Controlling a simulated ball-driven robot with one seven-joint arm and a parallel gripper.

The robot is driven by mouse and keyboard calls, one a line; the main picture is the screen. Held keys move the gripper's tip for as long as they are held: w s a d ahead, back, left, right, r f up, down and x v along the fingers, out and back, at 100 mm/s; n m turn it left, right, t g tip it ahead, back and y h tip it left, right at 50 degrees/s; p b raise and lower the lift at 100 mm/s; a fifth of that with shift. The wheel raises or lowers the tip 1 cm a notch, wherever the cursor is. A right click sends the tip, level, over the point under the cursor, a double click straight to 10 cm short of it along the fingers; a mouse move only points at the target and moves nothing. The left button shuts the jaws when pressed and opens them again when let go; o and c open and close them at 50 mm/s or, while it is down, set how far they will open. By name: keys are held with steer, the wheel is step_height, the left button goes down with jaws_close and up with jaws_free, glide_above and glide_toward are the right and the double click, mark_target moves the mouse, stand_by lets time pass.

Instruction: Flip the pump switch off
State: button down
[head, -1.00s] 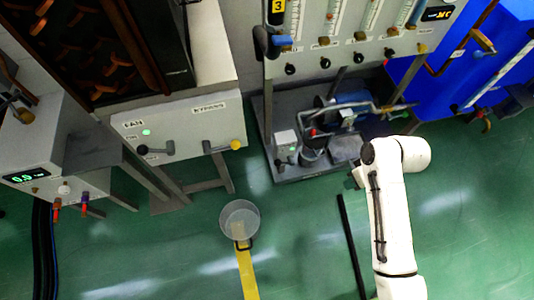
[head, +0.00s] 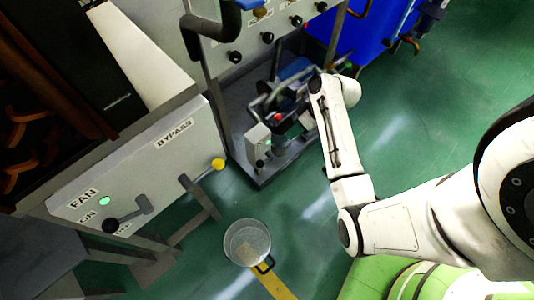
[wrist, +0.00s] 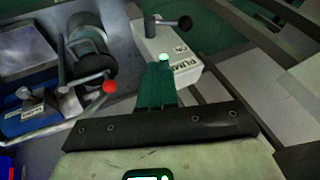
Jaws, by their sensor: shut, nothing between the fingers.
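The pump switch box (wrist: 175,50) is a pale box with a PUMP label, at the upper middle of the wrist view. A green light (wrist: 164,58) glows on it, and a lever with a black knob (wrist: 185,22) sticks out on its far side. My gripper (wrist: 161,68) is shut and empty, its fingertips in front of the box near the light. I cannot tell whether they touch it. In the head view the box (head: 258,140) stands low at the skid's front edge, left of my arm.
A red-knobbed lever (wrist: 108,87) and pump piping lie left of my gripper in the wrist view. In the head view, the fan and bypass panel (head: 150,165) is at left, a bucket (head: 247,243) stands on the floor, and green floor is clear at right.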

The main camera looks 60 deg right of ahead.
steer(key=b, duration=0.4)
glide_toward(265, 162)
step_height(265, 162, down, 4)
steer(key=w+d, duration=0.2)
steer(key=d, duration=0.1)
steer(key=a, duration=0.1)
steer(key=w+a, duration=0.1)
steer(key=a, duration=0.1)
steer(key=a+f+b, duration=0.1)
steer(key=shift+w+a, duration=0.15)
steer(key=shift+w, duration=0.05)
